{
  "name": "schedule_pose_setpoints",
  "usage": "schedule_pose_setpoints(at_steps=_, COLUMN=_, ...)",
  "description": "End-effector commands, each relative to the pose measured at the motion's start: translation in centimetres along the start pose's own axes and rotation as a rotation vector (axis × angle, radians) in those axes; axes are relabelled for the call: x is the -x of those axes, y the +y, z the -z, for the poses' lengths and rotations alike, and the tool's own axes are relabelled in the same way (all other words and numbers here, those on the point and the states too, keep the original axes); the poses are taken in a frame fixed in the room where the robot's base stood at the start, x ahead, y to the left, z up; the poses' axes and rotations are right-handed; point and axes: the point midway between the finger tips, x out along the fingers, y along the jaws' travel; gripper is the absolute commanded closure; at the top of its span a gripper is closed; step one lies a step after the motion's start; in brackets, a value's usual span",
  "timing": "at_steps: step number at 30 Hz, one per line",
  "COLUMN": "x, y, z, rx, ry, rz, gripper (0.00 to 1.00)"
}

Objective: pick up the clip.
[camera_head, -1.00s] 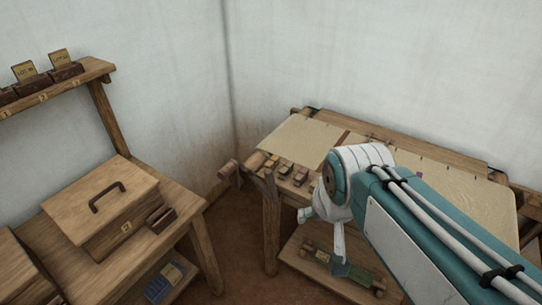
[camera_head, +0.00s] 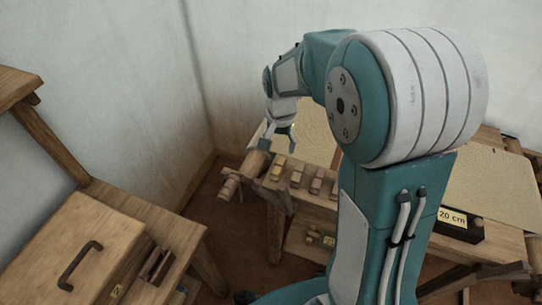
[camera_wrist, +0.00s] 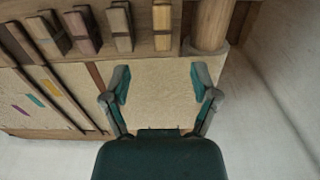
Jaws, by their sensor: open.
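Several small clips sit in a row on the loom's front beam (camera_head: 307,190): a pale yellow one (camera_head: 277,170) at the left end, a tan one (camera_head: 297,176) and a pinkish one (camera_head: 317,182). In the wrist view, the row runs along the top, with the yellow clip (camera_wrist: 162,24), tan clip (camera_wrist: 120,26), mauve clip (camera_wrist: 82,30) and a grey-brown one (camera_wrist: 48,34). I cannot tell which clip is meant. My gripper (camera_head: 279,142) is open and empty near the left end of the row. In the wrist view, its fingers (camera_wrist: 161,80) are spread over bare cloth, apart from the clips.
A round wooden roller end (camera_head: 229,187) juts out left of the clips. The cloth (camera_wrist: 160,110) lies flat on the loom. A black block labelled 20 cm (camera_head: 461,224) sits at right. A handled wooden box (camera_head: 75,250) stands on the left bench. Walls close the corner behind.

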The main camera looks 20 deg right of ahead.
Motion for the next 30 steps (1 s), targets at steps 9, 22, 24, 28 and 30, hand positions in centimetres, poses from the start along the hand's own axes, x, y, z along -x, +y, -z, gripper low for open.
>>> schedule_pose_setpoints(at_steps=9, x=-3.5, y=-0.2, z=0.1, rx=-0.008, ry=-0.008, rz=-0.007, gripper=0.23)
schedule_pose_setpoints(at_steps=22, x=-8.7, y=-0.4, z=0.3, rx=-0.007, ry=-0.007, rz=-0.008, gripper=0.23)
schedule_pose_setpoints(at_steps=24, x=-9.7, y=-0.4, z=0.3, rx=-0.007, ry=-0.007, rz=-0.008, gripper=0.23)
schedule_pose_setpoints(at_steps=28, x=-11.0, y=-0.4, z=0.3, rx=-0.007, ry=-0.005, rz=-0.006, gripper=0.23)
schedule_pose_setpoints(at_steps=30, x=-11.2, y=-0.4, z=0.3, rx=-0.007, ry=-0.004, rz=-0.006, gripper=0.23)
